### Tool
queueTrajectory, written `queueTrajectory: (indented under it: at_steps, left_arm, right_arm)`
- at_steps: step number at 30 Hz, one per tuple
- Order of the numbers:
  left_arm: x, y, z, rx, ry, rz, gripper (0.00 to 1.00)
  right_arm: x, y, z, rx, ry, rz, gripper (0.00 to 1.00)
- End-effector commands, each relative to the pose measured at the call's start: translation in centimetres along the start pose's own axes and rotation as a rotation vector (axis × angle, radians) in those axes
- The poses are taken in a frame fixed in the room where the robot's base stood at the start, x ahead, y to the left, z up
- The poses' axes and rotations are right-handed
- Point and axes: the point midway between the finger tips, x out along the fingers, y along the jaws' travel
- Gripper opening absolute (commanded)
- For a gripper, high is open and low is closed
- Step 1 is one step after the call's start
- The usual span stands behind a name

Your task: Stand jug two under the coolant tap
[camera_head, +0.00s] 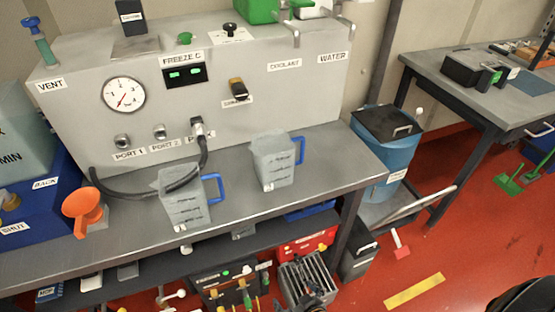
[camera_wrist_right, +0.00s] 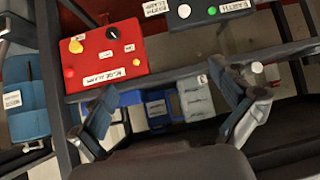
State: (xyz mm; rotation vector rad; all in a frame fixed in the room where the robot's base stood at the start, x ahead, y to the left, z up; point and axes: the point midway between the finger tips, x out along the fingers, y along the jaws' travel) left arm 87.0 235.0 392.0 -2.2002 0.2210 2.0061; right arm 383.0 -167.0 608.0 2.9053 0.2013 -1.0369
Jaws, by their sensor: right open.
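Two clear grey jugs with blue handles stand upright on the steel bench. The left jug (camera_head: 184,203) is near the front edge. The right jug (camera_head: 272,164) is farther back, below the COOLANT label (camera_head: 284,65). I cannot read which is jug two. The coolant tap (camera_head: 295,37) is a metal spout on top of the panel above that label. The water tap (camera_head: 346,27) is to its right. My right gripper (camera_wrist_right: 167,85) is open and empty in the right wrist view, facing the under-bench area, away from the jugs. My left gripper is not in view.
A black hose (camera_head: 150,187) runs from the panel ports past the left jug's top. An orange funnel (camera_head: 83,207) stands at the bench's left. A blue bin (camera_head: 383,160) is beside the bench's right end. A red box (camera_wrist_right: 106,53) is on the lower shelf. The bench right of the jugs is clear.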

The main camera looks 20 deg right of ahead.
Motion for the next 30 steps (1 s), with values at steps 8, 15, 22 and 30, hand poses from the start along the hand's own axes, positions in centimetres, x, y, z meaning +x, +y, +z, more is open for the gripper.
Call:
queueTrajectory:
  at_steps: [8,15,22,30]
  left_arm:
    - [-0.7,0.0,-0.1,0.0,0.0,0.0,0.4]
    - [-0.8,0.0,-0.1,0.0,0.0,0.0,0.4]
    - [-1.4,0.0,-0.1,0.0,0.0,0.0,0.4]
    - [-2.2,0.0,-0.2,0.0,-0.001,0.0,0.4]
  right_arm:
    - [-8.7,2.1,-22.5,0.032,0.468,0.063,1.0]
    - [-15.3,3.4,-30.6,0.039,0.666,0.097,1.0]
    - [-14.2,3.8,-33.1,0.039,0.689,0.101,1.0]
    - [-10.3,4.3,-36.1,0.039,0.687,0.101,1.0]
